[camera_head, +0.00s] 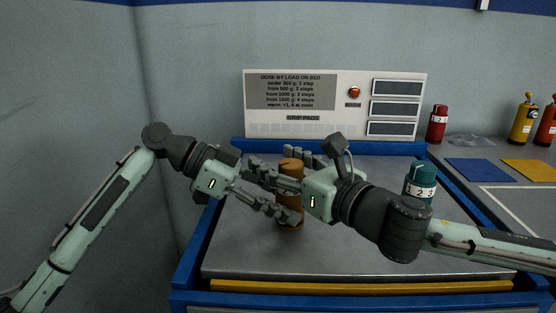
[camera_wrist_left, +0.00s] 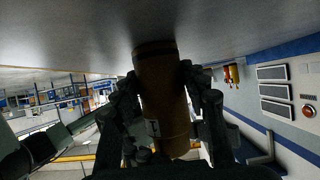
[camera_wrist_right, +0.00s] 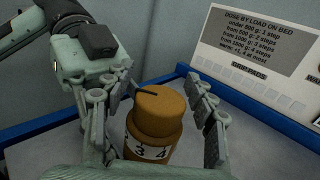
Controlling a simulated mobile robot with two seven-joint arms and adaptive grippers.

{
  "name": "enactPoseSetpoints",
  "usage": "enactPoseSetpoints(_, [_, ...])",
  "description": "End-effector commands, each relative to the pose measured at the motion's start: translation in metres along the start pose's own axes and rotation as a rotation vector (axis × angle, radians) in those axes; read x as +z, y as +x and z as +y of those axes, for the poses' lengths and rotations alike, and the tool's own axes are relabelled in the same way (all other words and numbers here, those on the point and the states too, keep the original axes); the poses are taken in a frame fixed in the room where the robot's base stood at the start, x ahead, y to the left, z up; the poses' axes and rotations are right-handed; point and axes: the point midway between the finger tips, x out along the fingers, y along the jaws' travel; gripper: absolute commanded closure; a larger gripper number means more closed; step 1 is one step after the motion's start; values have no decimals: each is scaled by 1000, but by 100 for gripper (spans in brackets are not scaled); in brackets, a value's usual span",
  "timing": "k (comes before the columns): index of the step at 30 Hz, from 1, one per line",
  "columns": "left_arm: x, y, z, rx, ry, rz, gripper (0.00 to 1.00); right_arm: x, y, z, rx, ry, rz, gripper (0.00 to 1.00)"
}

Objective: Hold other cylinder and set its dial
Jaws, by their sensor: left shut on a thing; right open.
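An orange-brown cylinder (camera_head: 291,217) stands upright on the grey bed (camera_head: 240,255). My left gripper (camera_head: 288,196) is shut on its body from the left; the left wrist view shows the cylinder (camera_wrist_left: 163,95) between both fingers. My right gripper (camera_wrist_right: 165,110) is open, with its fingers on either side of the cylinder's upper part. In the right wrist view the cylinder (camera_wrist_right: 160,112) shows a cap with a dark pointer mark and a white band reading 3 and 4. A teal cylinder (camera_head: 420,184) with a band reading 1 2 3 stands at the bed's right, partly behind my right arm.
A panel (camera_head: 388,78) with dose text, a red button (camera_head: 355,92) and three dark displays stands behind the bed. The bed's front is clear.

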Motion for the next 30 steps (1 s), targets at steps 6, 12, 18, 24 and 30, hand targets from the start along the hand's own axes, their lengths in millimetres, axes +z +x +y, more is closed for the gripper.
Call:
enactPoseSetpoints(6, [0,0,0,0,0,0,72,0,0,0,0,0,0,62])
enactPoseSetpoints(12, [0,0,0,0,0,0,72,0,0,0,0,1,0,87])
enactPoseSetpoints(18, [0,0,0,0,0,0,72,0,0,0,0,1,0,100])
enactPoseSetpoints(24, [0,0,0,-1,0,0,72,0,0,0,0,1,0,100])
enactPoseSetpoints(30, [0,0,0,-1,0,0,72,0,0,0,14,0,0,100])
